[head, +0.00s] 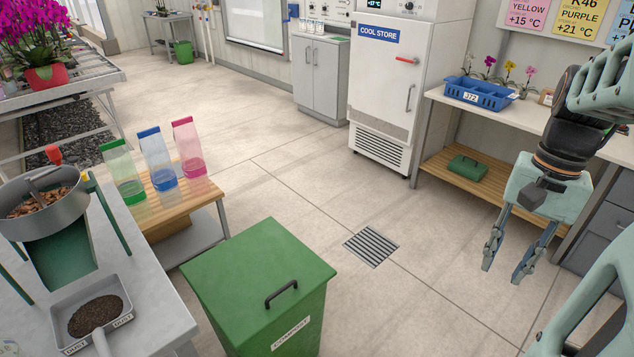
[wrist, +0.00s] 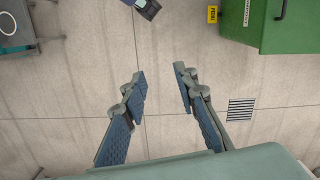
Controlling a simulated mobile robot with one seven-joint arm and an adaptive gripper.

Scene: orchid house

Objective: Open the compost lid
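The green compost bin (head: 235,315) stands on the floor at the bottom middle of the head view. Its flat green lid (head: 255,260) is closed, with a dark handle (head: 281,293) near the front edge and a white "COMPOST" label below. My gripper (head: 507,270) is open and empty, pointing down, well to the right of the bin and apart from it. In the wrist view my gripper (wrist: 160,92) has its fingers spread over bare floor. Part of the green lid (wrist: 275,30) shows there at the top right, with a piece of the handle cut by the frame edge.
A bench with a dust tray (head: 97,312) is left of the bin. A wooden stand (head: 170,195) with several coloured bags is behind it. A floor drain (head: 371,247) lies between bin and gripper, on clear floor. A workbench (head: 520,115) stands at right.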

